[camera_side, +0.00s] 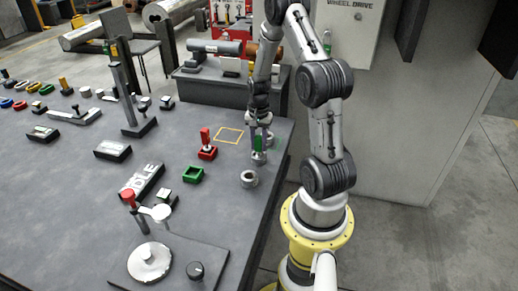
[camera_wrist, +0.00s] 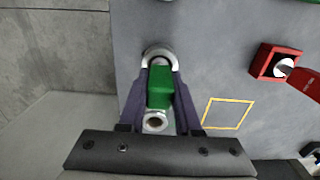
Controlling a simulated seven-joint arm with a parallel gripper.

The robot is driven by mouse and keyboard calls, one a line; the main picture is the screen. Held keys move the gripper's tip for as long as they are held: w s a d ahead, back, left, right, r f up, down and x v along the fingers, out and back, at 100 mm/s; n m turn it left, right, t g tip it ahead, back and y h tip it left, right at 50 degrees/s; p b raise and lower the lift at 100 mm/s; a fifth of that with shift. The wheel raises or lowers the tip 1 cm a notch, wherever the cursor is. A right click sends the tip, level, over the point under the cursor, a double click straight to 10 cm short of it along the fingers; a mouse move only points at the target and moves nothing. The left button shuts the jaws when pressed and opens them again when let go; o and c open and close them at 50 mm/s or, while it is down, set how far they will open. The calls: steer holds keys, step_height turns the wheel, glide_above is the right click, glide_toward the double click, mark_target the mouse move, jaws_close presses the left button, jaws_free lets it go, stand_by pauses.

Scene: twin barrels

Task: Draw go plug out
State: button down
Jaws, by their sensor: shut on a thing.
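My gripper (camera_wrist: 160,84) is shut on the green plug (camera_wrist: 160,88), whose green handle sits between the two fingers. In the side view the green plug (camera_side: 257,143) is held upright, with a silver cylinder showing below the green. The near ring-shaped barrel (camera_side: 249,179) stands on the table with its dark bore showing, and the plug's lower end looks above and apart from it. In the wrist view the plug's tip overlaps this barrel (camera_wrist: 157,50). The second barrel (camera_wrist: 155,121) shows nearer the wrist, and behind the gripper in the side view (camera_side: 268,138).
A red holder (camera_side: 207,153) with a red plug (camera_side: 205,135) and an empty green holder (camera_side: 193,174) stand to the left. A yellow square outline (camera_side: 229,135) marks bare table. The table's right edge is close to the barrels.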

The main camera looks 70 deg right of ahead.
steer(key=shift+r, duration=0.75)
stand_by(0.3)
steer(key=shift+r, duration=5.4)
steer(key=w+a+f+n, duration=0.2)
steer(key=w+a+n, duration=0.3)
steer(key=a, duration=0.4)
steer(key=w+a+f+n, duration=0.3)
steer(key=w+a+n, duration=0.3)
steer(key=a, duration=0.4)
steer(key=w+a+f+n, duration=0.3)
steer(key=w+a+n, duration=0.2)
steer(key=a, duration=0.5)
steer(key=shift+w+n, duration=0.15)
steer(key=shift+n, duration=0.85)
